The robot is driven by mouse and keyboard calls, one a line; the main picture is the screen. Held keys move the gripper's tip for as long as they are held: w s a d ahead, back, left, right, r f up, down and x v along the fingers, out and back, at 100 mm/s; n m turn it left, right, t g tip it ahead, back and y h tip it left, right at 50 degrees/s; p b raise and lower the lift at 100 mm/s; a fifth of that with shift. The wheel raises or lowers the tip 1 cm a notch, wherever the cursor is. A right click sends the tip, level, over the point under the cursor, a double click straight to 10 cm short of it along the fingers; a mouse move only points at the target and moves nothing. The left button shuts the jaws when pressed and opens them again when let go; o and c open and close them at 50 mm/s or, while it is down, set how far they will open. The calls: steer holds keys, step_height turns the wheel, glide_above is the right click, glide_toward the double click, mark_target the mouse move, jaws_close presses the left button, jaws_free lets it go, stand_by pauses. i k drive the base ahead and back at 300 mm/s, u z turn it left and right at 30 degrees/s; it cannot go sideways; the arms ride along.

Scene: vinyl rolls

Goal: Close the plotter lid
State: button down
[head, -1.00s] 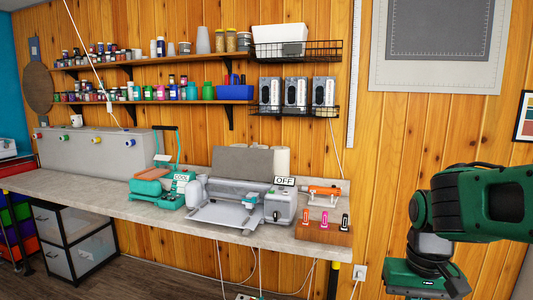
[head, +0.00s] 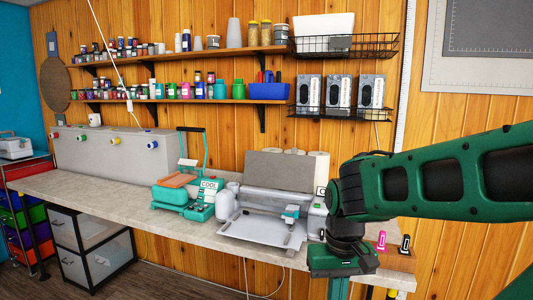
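The plotter (head: 268,207) is a white and grey machine on the workbench, right of centre in the head view. A grey panel (head: 278,169) stands tilted up at its back, seemingly the raised lid. A flat light-grey tray (head: 262,232) lies out at the plotter's front. My green gripper (head: 341,262) hangs low in front of the bench, to the right of the plotter and apart from the lid. Its fingers cannot be made out. My wrist hides the plotter's right end.
The workbench (head: 110,190) runs along the wooden wall. A teal heat press (head: 188,195) stands left of the plotter. White rolls (head: 318,168) stand behind the panel. Pink and black tools (head: 382,240) sit at the bench's right end. Shelves (head: 185,103) with bottles hang above.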

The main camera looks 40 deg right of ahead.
mark_target(294, 172)
steer(key=z, duration=0.25)
steer(key=i, duration=0.9)
steer(key=z, duration=0.65)
steer(key=i, duration=0.35)
steer(key=z, duration=0.3)
